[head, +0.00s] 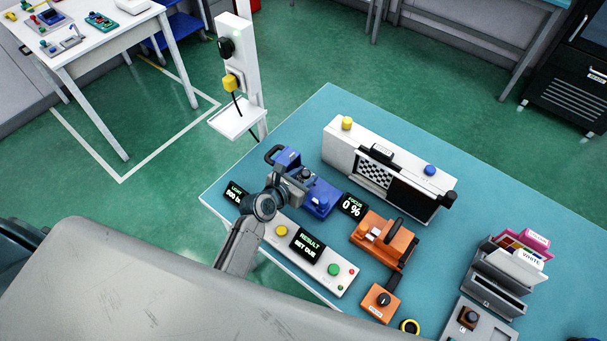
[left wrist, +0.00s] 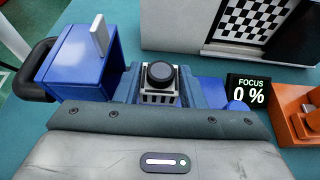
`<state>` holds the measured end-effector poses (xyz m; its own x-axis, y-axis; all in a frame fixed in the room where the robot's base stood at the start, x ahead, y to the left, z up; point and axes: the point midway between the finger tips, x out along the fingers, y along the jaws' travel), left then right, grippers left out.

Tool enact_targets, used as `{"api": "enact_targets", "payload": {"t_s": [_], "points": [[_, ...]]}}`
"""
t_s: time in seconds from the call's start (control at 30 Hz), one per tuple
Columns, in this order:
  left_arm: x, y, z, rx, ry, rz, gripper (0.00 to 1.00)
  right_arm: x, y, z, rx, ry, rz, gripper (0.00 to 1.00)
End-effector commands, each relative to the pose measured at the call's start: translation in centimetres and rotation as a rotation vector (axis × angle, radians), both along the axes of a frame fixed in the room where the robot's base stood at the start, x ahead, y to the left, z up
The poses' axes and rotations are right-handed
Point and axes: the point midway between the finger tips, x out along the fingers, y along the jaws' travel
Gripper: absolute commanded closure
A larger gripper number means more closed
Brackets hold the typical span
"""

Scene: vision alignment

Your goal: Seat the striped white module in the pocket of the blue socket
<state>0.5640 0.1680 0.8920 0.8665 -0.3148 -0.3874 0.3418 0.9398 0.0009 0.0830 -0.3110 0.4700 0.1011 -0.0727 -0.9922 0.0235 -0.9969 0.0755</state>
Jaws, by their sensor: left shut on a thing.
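The blue socket (head: 322,203) stands at the left part of the teal table; in the left wrist view its blue block (left wrist: 77,66) shows at left, with a white lever and a black handle. My left gripper (head: 298,180) is over the socket. In the left wrist view its fingers (left wrist: 159,92) are shut on the striped white module (left wrist: 158,98), which has a black round knob on top. The pocket and the module's underside are hidden, so I cannot tell how deep the module sits. My right gripper is not in view.
A focus display (head: 352,204) reads 0 %. A result panel (head: 308,246) with buttons lies in front. An orange device (head: 383,240) stands to the right, and a white unit with a checkerboard (head: 375,176) behind. Grey card holders (head: 495,280) stand far right.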

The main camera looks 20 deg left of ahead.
Motion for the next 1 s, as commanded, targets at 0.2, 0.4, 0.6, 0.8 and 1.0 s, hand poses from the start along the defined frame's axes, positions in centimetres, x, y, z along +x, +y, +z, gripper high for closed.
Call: {"api": "enact_targets", "payload": {"t_s": [0.2, 0.4, 0.6, 0.8, 1.0], "points": [[0.0, 0.0, -1.0, 0.001, 0.0, 0.0, 0.87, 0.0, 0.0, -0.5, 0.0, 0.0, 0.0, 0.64], [0.0, 0.0, -1.8, 0.0, -0.001, 0.001, 0.87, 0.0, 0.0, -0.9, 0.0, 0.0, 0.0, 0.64], [0.0, 0.0, -2.5, 0.001, 0.0, 0.0, 0.87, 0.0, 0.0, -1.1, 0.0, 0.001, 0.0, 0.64], [0.0, 0.0, -3.3, 0.0, 0.0, 0.0, 0.87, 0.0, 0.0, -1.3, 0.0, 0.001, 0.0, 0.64], [0.0, 0.0, -3.8, 0.001, -0.001, 0.001, 0.87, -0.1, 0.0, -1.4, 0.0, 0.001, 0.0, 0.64]]}}
